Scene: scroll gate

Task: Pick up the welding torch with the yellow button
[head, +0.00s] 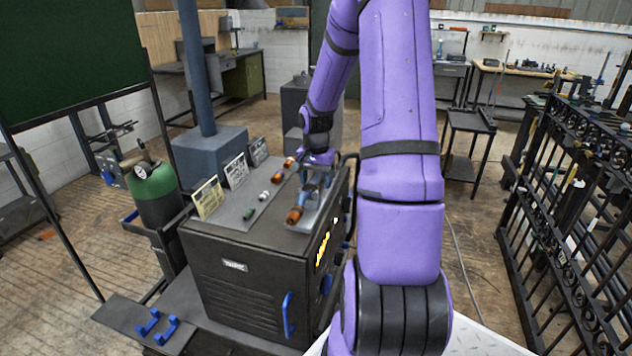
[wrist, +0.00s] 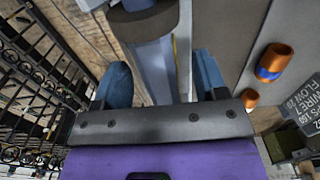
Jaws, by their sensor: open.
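My gripper (head: 314,184) is over the top of a dark welder cabinet (head: 240,268), fingers pointing down. In the wrist view its two blue fingers are open, and my gripper (wrist: 165,82) has one finger on each side of a grey-blue torch body (wrist: 153,68). I cannot tell whether they touch it. A thin yellow strip (wrist: 174,58) shows along its side, perhaps the yellow button. A dark brown round part (wrist: 145,20) is at the top of the picture. In the head view an orange-brown torch end (head: 295,214) shows just below my gripper.
Another orange piece with a blue band (wrist: 273,62) lies to the right in the wrist view, with a smaller orange piece (wrist: 250,97) close by. Upright label cards (head: 208,198) stand along the cabinet's left. A green cylinder (head: 152,190) stands left; a black iron gate (head: 570,190) is right.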

